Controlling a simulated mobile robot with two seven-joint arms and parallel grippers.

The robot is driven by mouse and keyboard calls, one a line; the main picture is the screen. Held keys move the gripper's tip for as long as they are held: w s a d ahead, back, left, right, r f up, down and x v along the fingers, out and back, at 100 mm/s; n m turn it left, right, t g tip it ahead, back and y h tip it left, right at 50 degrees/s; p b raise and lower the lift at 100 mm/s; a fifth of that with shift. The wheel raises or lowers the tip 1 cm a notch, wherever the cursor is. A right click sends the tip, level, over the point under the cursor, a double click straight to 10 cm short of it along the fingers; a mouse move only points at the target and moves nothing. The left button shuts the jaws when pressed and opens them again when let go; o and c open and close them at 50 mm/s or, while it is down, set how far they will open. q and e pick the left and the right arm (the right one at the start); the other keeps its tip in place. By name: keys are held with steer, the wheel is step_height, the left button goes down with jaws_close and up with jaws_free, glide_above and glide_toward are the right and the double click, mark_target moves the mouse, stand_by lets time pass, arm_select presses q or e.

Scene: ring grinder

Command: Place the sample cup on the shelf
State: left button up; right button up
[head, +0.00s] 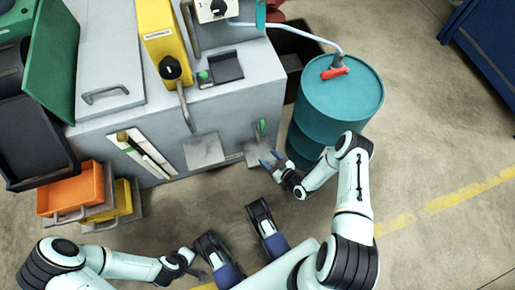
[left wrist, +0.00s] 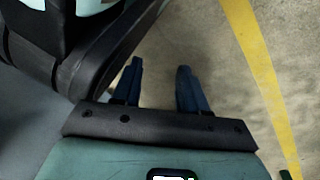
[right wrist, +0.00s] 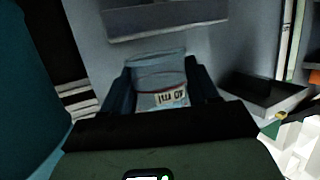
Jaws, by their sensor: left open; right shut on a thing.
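The sample cup (right wrist: 160,82) is a clear, cylindrical vessel with a printed label, seen between the fingers in the right wrist view. My right gripper (right wrist: 160,90) is shut on it. In the head view the right gripper (head: 268,161) is at the front of the grey machine, and its fingers overlap a small grey shelf plate (head: 254,155). The cup is too small to make out there. A grey ledge (right wrist: 150,20) lies beyond the cup in the right wrist view, apart from it in the picture. My left gripper (left wrist: 158,88) is open and empty above the floor.
The blue-green drum (head: 340,100) stands close to my right arm, with a red clamp on top. Another grey plate (head: 204,151) juts from the machine (head: 235,105). Orange (head: 72,190) and yellow bins are at the left. The floor at the right is clear.

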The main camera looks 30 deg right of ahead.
mark_target(258, 151)
steer(key=w, duration=0.2)
steer(key=shift+w+a, duration=0.2)
steer(key=shift+w, duration=0.2)
steer(key=w, duration=0.1)
steer(key=w+b, duration=0.1)
steer(key=w, duration=0.1)
steer(key=w+b, duration=0.1)
steer(key=shift+w+a, duration=0.25)
steer(key=shift+a, duration=0.1)
steer(key=shift+w+f+b, duration=0.1)
steer(key=shift+f+b, duration=0.3)
steer(key=shift+f, duration=0.35)
arm_select(q)
steer(key=s+f+g, duration=0.2)
steer(key=s+f, duration=0.1)
steer(key=s, duration=0.3)
steer(key=shift+a+f, duration=0.25)
steer(key=shift+a, duration=0.1)
arm_select(e)
steer(key=shift+f, duration=0.2)
steer(key=o, duration=1)
steer(key=shift+o, duration=0.2)
steer(key=shift+r, duration=0.15)
